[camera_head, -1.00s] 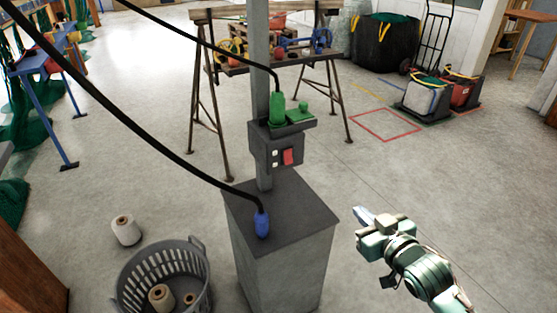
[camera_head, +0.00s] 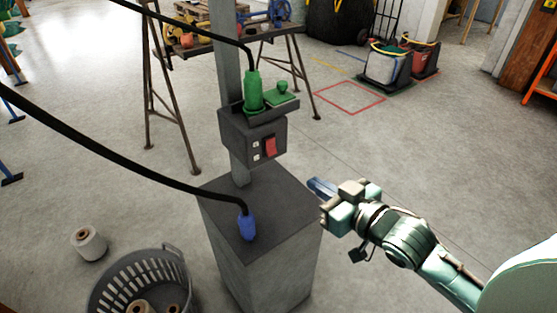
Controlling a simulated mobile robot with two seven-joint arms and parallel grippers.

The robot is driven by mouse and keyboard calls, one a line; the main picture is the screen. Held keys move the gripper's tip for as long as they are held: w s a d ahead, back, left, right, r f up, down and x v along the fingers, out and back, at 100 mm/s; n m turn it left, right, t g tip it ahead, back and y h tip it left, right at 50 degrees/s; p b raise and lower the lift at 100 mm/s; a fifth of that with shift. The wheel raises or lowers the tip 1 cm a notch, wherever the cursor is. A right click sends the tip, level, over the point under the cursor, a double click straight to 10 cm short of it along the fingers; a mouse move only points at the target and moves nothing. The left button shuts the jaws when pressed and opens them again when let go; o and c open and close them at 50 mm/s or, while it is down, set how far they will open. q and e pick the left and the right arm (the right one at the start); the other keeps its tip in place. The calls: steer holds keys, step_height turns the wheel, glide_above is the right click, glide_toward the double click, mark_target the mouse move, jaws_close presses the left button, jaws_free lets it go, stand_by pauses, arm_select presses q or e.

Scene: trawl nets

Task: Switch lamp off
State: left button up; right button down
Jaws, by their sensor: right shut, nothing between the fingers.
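A dark switch box (camera_head: 252,136) is fixed to a grey post above a grey pedestal. On its front is a red rocker switch (camera_head: 271,146), with small white marks to its left. No lamp can be made out in this view. My right gripper (camera_head: 313,186) is shut and empty, to the right of and a little below the switch box. Its blue fingertips point left toward the post and are apart from the box. My left gripper is not in view.
A green plug (camera_head: 254,92) stands on top of the box, and a blue plug (camera_head: 247,226) stands on the pedestal (camera_head: 268,262), each with a black cable. A grey basket (camera_head: 140,283) with spools and a loose spool (camera_head: 89,243) are at lower left. A trestle table (camera_head: 185,50) stands behind.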

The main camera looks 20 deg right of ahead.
mark_target(271, 156)
steer(key=x, duration=1.3)
steer(key=shift+w+a, duration=0.1)
steer(key=shift+w, duration=0.15)
steer(key=shift+f, duration=0.1)
steer(key=shift+w+a+f+t+b, duration=0.1)
steer(key=shift+w+t+b, duration=0.25)
steer(key=shift+b, duration=0.3)
steer(key=shift+s, duration=0.15)
